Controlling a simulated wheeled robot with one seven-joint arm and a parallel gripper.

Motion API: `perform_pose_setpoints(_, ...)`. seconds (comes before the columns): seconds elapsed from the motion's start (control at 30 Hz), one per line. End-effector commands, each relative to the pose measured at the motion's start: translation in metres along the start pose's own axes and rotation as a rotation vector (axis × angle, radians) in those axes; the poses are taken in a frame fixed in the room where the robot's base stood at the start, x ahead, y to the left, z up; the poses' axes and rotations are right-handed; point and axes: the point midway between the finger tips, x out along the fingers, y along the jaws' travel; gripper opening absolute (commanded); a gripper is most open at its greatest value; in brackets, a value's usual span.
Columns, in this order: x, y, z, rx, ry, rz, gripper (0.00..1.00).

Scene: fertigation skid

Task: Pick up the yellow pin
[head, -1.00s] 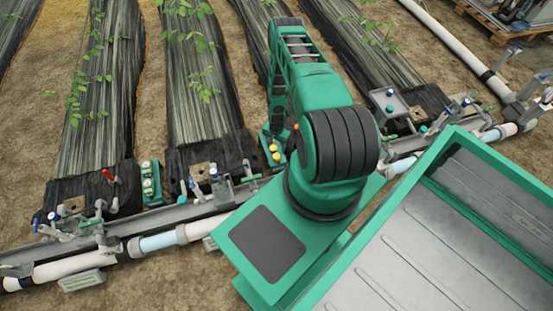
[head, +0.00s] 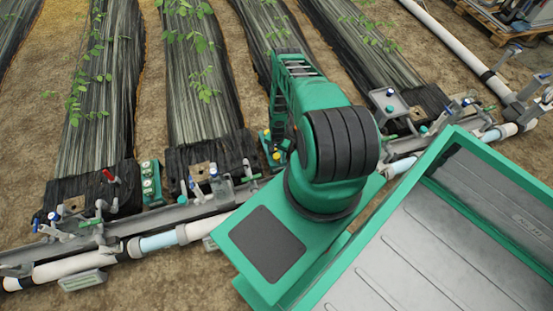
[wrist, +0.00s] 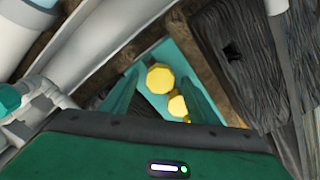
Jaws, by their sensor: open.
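Two yellow pin heads show in the wrist view on a teal holder (wrist: 150,101). The larger yellow pin (wrist: 159,78) is nearer the top, and a second yellow pin (wrist: 177,105) is just below and right of it. A small yellow bit shows under the second one. My gripper (wrist: 161,80) is open, one finger on either side of the yellow heads, with nothing held. I cannot tell whether a finger touches a pin. In the head view one yellow head (head: 276,155) shows beside my arm; my arm hides much of the holder.
White pipe (head: 108,260) and valve manifolds run along the bed ends. A green box with several round tops (head: 151,183) stands farther left.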

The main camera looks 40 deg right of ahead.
Motion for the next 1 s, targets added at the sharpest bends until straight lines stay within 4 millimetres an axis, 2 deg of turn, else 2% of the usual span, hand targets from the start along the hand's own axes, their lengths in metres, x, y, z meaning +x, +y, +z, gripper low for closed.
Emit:
perform_pose_setpoints(0.13, 0.000, 0.000, 0.000, 0.000, 0.000, 0.000, 0.55)
perform_pose_setpoints(0.3, 0.000, 0.000, 0.000, 0.000, 0.000, 0.000, 0.14)
perform_pose_setpoints(0.33, 0.000, 0.000, 0.000, 0.000, 0.000, 0.000, 0.11)
perform_pose_setpoints(0.73, -0.004, -0.001, -0.001, 0.000, 0.000, 0.000, 0.11)
perform_pose_setpoints(1.0, -0.028, -0.001, -0.001, 0.000, 0.001, -0.001, 0.11)
